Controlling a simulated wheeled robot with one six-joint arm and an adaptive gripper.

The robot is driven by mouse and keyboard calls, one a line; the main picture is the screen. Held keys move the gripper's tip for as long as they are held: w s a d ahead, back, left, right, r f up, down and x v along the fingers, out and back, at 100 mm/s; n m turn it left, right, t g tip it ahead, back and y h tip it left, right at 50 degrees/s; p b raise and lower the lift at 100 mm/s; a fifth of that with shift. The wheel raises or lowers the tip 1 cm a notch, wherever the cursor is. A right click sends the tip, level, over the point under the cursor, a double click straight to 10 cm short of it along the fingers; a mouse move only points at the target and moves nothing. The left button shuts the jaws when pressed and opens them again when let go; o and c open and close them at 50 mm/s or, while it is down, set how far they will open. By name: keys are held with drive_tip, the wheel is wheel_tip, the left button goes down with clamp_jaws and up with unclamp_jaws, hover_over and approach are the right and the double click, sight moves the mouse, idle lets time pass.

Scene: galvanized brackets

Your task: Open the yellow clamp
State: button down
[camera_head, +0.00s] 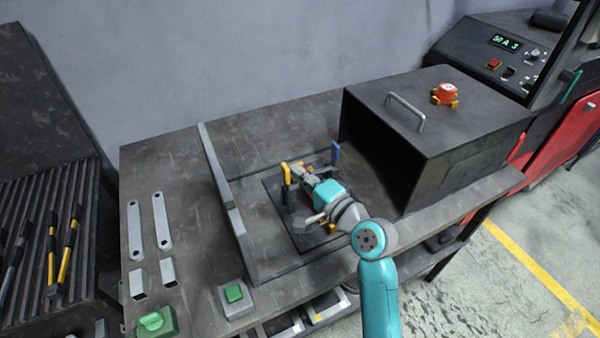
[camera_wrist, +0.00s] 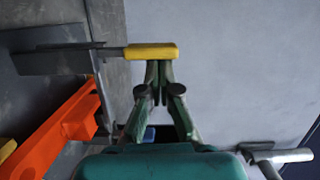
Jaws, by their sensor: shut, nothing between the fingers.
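The yellow clamp (camera_head: 287,173) stands on the dark fixture plate on the bench, its yellow handle pointing up in the head view. In the wrist view the yellow handle (camera_wrist: 152,51) lies across the picture, just beyond my fingertips. My gripper (camera_head: 303,172) is beside the yellow clamp in the head view. In the wrist view my gripper (camera_wrist: 158,72) has its fingertips together with nothing between them. They are at or very close to the handle; I cannot tell whether they touch. My gripper and wrist hide much of the fixture.
A blue handle (camera_head: 335,152) stands at the fixture's back right. An orange part (camera_wrist: 55,128) is at left in the wrist view. A dark open box (camera_head: 460,110) stands right. Metal strips (camera_head: 162,220) and a green button (camera_head: 234,292) are left and front.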

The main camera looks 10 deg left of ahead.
drive_tip(key=shift+s+a+r+n, duration=0.15)
drive_tip(key=shift+a+n, duration=0.1)
drive_tip(key=shift+n, duration=0.15)
drive_tip(key=a+n, duration=0.1)
drive_tip(key=s+n+h, duration=0.1)
drive_tip(key=n, duration=0.1)
drive_tip(key=shift+s+a, duration=0.1)
drive_tip(key=shift+a, duration=0.25)
drive_tip(key=s+a+f+n+h, duration=0.3)
drive_tip(key=a+f+n+h, duration=0.1)
drive_tip(key=n, duration=0.8)
drive_tip(key=shift+s+a+f+t, duration=0.25)
drive_tip(key=shift+a+f+t, duration=0.15)
drive_tip(key=shift+a+f, duration=0.35)
drive_tip(key=shift+d+f, duration=0.1)
drive_tip(key=shift+f, duration=0.1)
drive_tip(key=shift+r, duration=0.1)
